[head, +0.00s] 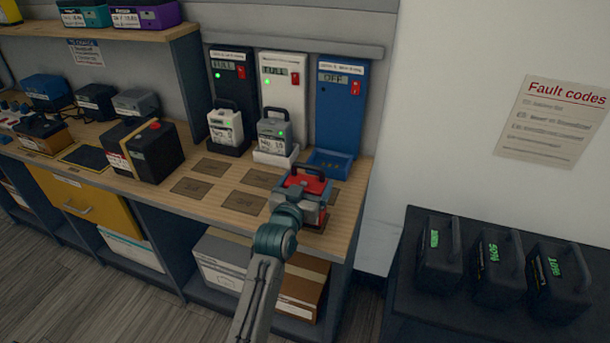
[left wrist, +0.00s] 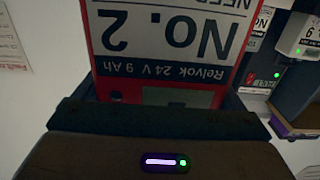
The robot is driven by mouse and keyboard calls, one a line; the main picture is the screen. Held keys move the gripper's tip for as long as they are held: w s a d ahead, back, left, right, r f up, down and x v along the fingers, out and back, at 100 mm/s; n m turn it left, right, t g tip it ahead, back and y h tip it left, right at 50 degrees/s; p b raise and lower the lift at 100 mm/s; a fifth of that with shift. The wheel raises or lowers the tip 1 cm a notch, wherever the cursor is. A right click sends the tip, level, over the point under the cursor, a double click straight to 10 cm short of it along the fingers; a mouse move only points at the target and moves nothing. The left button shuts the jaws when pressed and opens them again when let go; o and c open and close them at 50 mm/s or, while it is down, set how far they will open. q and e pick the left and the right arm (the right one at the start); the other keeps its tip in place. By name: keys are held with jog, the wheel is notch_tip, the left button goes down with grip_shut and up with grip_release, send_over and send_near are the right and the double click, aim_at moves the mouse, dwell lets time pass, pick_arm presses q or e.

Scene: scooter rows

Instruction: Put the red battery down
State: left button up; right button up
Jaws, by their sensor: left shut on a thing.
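The red battery (head: 312,181) has a dark handle on top and is at the right end of the wooden bench (head: 214,221), in front of the blue charger. My left gripper (head: 299,203) is shut on it, and the gripper and wrist hide much of its near side. I cannot tell whether its base touches the bench. In the left wrist view the red battery (left wrist: 222,63) fills the upper middle, with a white label reading "No. 2" upside down. My right gripper is not in view.
Several dark marked squares (head: 192,187) lie bare on the bench. Black (head: 226,88) and white (head: 279,92) chargers hold batteries; the blue charger (head: 340,104) reads OFF and its tray is empty. A black-and-red case (head: 143,150) stands left. Dark batteries (head: 498,265) stand on a table at right.

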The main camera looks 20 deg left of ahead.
pick_arm(q)
jog(key=shift+r, duration=0.15)
jog(key=o, duration=1.8)
jog(key=shift+f, duration=0.25)
jog(key=shift+c, duration=0.2)
jog(key=shift+s, duration=0.1)
jog(key=shift+r, duration=0.15)
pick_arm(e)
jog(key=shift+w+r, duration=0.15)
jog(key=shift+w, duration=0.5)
pick_arm(q)
jog(key=s+b, duration=0.1)
jog(key=s, duration=1.1)
jog(key=shift+a+b, duration=0.2)
jog(key=shift+b, duration=0.15)
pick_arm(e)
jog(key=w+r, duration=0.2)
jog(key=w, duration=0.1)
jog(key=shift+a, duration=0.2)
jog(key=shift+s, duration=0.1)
